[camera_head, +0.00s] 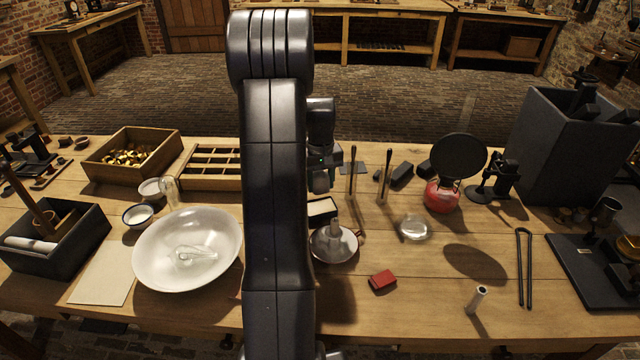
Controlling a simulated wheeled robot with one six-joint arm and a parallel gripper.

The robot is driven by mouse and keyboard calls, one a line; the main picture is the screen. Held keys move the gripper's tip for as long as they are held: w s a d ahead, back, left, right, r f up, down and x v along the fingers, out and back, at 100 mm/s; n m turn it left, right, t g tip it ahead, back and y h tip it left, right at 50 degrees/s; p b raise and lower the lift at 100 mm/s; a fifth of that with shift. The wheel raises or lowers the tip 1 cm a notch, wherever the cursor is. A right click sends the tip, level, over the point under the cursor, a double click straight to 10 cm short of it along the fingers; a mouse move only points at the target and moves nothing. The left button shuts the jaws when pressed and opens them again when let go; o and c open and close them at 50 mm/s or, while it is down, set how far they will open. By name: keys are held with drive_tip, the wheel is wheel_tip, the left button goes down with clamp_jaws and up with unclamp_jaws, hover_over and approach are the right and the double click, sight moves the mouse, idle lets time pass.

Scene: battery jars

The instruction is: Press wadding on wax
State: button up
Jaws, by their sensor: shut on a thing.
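My gripper (321,175) is over the middle of the workbench, partly hidden behind my own arm. It is shut on a small greyish, rounded thing (321,184), but I cannot tell whether that is wadding. Just below it in the picture is a small dark-edged box with a pale top or filling (322,206). A shallow metal pan with an upright stem (333,244) stands in front of the box. I cannot pick out the wax for certain. Whether the held thing touches anything is not clear.
A large white bowl (155,262) holds a clear glass piece, left of my arm. Thin upright rods (386,170), a red burner (442,195), a glass dish (414,229) and a red block (382,281) stand to the right. The front right bench is fairly clear around tongs (524,265).

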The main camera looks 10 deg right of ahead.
sight(321, 208)
drive_tip(key=shift+f+b, duration=1.85)
drive_tip(key=shift+f, duration=0.95)
drive_tip(key=shift+f, duration=0.55)
drive_tip(key=shift+r, duration=0.1)
drive_tip(key=shift+r+p, duration=2.25)
drive_tip(key=shift+r, duration=1.2)
